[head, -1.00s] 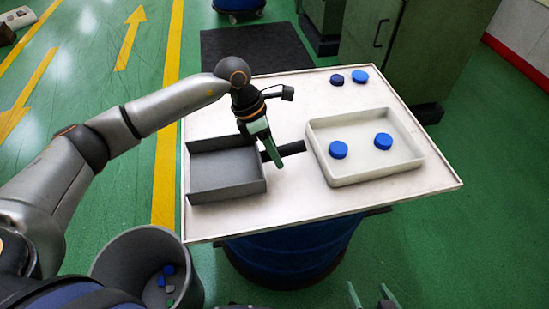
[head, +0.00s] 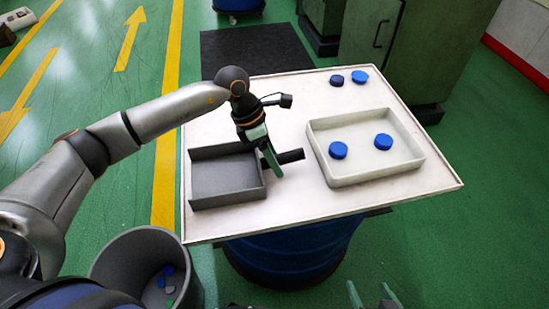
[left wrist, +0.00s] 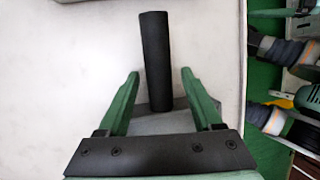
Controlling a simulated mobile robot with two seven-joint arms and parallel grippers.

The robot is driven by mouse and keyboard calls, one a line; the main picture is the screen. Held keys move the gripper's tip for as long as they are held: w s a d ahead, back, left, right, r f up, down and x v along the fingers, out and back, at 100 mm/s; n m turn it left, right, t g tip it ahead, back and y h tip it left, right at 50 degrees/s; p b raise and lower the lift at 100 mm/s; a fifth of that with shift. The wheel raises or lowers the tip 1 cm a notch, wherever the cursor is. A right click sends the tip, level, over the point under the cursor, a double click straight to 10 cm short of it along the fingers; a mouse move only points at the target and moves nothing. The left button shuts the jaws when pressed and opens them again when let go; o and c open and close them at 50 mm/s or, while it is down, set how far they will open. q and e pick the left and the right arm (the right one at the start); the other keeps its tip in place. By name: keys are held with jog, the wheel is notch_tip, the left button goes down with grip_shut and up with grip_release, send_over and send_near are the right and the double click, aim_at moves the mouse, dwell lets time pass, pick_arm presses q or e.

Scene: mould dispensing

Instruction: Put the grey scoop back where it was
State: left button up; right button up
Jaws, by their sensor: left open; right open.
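The grey scoop (head: 228,176) lies at the left part of the white table top, its open tray to the left and its black handle (head: 293,156) pointing right. My left gripper (head: 272,165) is over the handle near the scoop body, pointing down. In the left wrist view the handle (left wrist: 155,50) runs between the two open green fingers, with a gap on each side; part of the scoop body shows below. The scoop looks empty. My right gripper (head: 373,296) is open and empty at the bottom edge, in front of the table.
A pale tray (head: 345,181) with two blue caps (head: 338,150) stands right of the handle. Two more caps (head: 360,76) lie at the table's back edge. A grey bin (head: 135,245) with small pieces stands on the floor at front left. The table's middle back is clear.

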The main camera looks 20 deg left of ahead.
pick_arm(q)
jog(key=v, duration=1.1)
jog(key=shift+r+p, duration=0.3)
jog(key=shift+a, duration=0.1)
